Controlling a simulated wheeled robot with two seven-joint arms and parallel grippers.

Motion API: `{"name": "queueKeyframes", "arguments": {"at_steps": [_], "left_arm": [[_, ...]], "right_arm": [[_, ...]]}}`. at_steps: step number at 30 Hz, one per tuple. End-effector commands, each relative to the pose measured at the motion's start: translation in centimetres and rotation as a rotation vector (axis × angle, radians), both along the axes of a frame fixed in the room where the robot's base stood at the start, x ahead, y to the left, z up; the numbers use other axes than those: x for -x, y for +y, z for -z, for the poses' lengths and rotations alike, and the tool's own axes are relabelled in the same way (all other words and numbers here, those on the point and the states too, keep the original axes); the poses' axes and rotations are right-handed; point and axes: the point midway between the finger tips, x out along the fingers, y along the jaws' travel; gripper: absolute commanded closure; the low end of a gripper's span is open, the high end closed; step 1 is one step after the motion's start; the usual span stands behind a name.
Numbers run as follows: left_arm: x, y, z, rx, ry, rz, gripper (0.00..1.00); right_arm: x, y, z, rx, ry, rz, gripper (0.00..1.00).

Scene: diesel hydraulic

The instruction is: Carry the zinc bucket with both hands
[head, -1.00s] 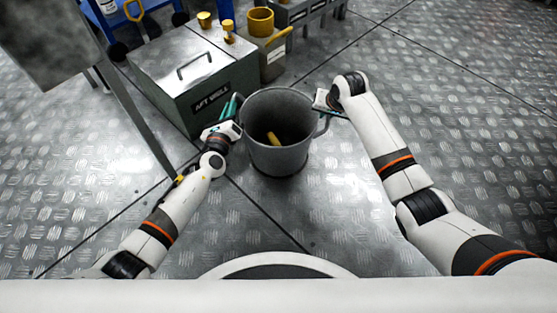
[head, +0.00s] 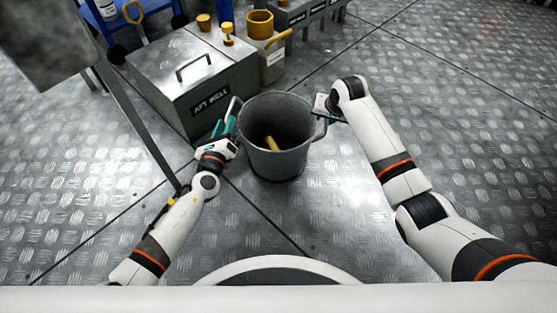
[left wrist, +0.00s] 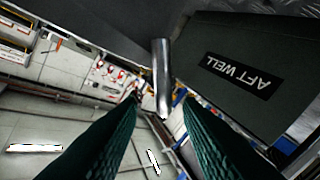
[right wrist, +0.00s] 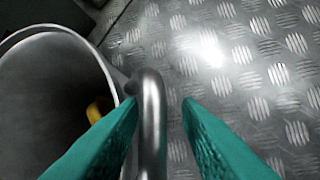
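The grey zinc bucket (head: 285,163) stands upright on the floor in front of me, with a yellow object (head: 271,143) inside. My left gripper (head: 228,122) is open beside the bucket's left side handle (head: 236,107). In the left wrist view that handle (left wrist: 162,75) shows as a metal bar ahead of and between the parted fingers (left wrist: 160,110). My right gripper (head: 327,118) is at the right side handle. In the right wrist view its teal fingers (right wrist: 160,103) are apart, with the handle (right wrist: 153,125) between them; I cannot tell whether either finger touches it.
A dark green box labelled AFT WELL (head: 210,98) stands close behind the bucket on the left. A grey post (head: 140,120) stands left of my left arm. A yellow cup (head: 260,23) stands behind. The tread-plate floor (head: 470,130) to the right is clear.

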Motion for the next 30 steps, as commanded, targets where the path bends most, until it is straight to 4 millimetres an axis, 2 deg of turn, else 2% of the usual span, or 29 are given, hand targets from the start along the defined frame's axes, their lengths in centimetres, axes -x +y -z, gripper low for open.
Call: {"name": "queueKeyframes", "arguments": {"at_steps": [1,6,13,17,24,30], "left_arm": [[0.9,0.1,0.0,0.001,0.001,0.001,0.67],[2.7,0.5,0.0,0.0,0.0,0.0,0.67],[3.5,0.6,-0.1,-0.002,-0.001,-0.001,0.67],[3.4,0.6,-0.1,-0.001,-0.001,-0.001,0.67],[3.4,0.6,0.0,-0.001,-0.001,-0.001,0.67],[3.4,0.6,0.0,-0.001,-0.001,-0.001,0.67]], "right_arm": [[0.0,0.1,-0.1,-0.002,-0.001,-0.002,0.68],[0.0,0.1,-0.1,-0.002,-0.002,-0.002,0.68],[0.3,0.0,-0.9,-0.003,-0.004,-0.002,0.68],[1.1,-0.3,-2.8,-0.002,-0.007,-0.001,0.68],[3.2,-0.9,-7.5,-0.002,-0.005,-0.001,0.68],[4.5,-1.2,-10.1,-0.002,-0.001,-0.001,0.68]]}}
